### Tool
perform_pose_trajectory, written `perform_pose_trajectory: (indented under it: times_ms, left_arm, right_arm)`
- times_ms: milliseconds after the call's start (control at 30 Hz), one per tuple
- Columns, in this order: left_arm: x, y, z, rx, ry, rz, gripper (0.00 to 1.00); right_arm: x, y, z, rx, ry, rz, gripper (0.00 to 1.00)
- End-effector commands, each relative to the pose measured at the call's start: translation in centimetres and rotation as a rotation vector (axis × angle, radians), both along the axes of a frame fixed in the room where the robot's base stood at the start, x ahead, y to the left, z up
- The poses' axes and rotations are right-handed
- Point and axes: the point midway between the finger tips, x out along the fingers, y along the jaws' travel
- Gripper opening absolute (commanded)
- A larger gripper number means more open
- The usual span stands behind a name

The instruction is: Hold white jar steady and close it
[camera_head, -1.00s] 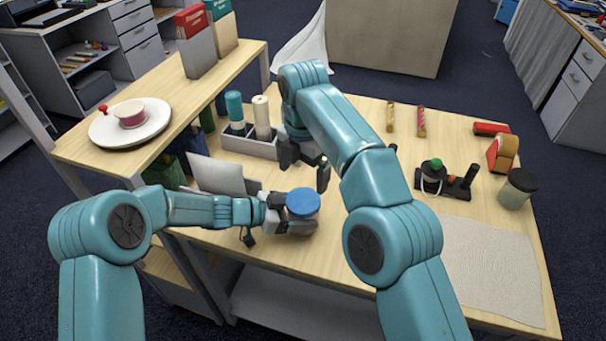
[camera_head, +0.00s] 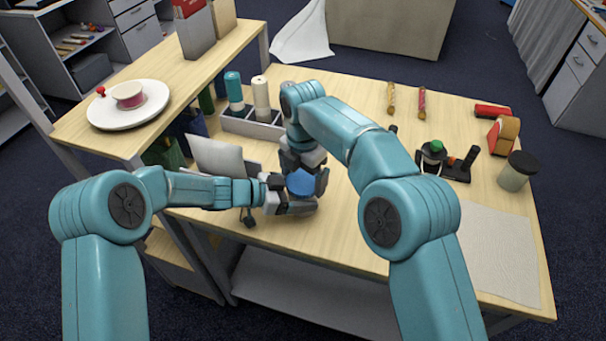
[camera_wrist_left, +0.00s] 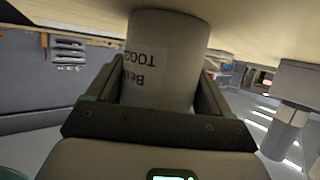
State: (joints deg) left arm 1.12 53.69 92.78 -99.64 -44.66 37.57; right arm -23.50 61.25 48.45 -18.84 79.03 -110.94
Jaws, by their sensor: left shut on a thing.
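The white jar (camera_wrist_left: 165,62) fills the middle of the left wrist view, with dark upside-down lettering on its side. My left gripper (camera_wrist_left: 150,100) is shut on it, one finger on each side. In the head view my left gripper (camera_head: 290,206) is low at the table's front edge, and the jar's body is mostly hidden there. The blue lid (camera_head: 301,184) shows at the jar's top. My right gripper (camera_head: 304,179) is above it, with a finger on each side of the blue lid. Whether those fingers touch the lid cannot be told.
A grey spool bin (camera_head: 250,126) and a grey panel (camera_head: 222,158) stand behind my left gripper. A raised shelf with a white plate (camera_head: 128,112) is at the left. A dark-lidded jar (camera_head: 516,172) and a pale cloth (camera_head: 490,250) lie right.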

Motion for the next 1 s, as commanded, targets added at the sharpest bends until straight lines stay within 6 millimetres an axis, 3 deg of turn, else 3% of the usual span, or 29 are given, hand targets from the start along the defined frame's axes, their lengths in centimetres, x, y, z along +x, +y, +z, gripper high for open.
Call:
perform_pose_trajectory:
  times_ms: [33, 100, 133, 400, 800, 1000]
  left_arm:
    - [-0.18, 0.03, -0.52, 0.006, 0.007, 0.0, 0.0]
    - [-0.17, 0.03, -0.52, 0.006, 0.007, 0.0, 0.0]
    - [-0.17, 0.03, -0.52, 0.006, 0.007, 0.0, 0.0]
    - [-0.14, 0.06, -0.51, 0.006, 0.007, 0.001, 0.0]
    - [-0.09, 0.1, -0.49, 0.006, 0.008, 0.004, 0.0]
    - [-0.06, 0.13, -0.48, 0.004, 0.009, 0.005, 0.0]
  right_arm:
    - [-0.01, 0.01, -0.06, 0.0, 0.0, 0.0, 0.8]
    - [-0.01, 0.0, -0.06, -0.001, 0.001, 0.0, 0.58]
    - [-0.01, 0.0, -0.06, -0.001, 0.001, 0.0, 0.52]
    - [-0.03, -0.02, -0.06, 0.0, 0.002, -0.081, 0.52]
    - [-0.08, -0.06, -0.13, 0.0, 0.002, -0.994, 0.52]
    - [-0.11, -0.08, -0.15, -0.002, 0.002, -1.183, 0.52]
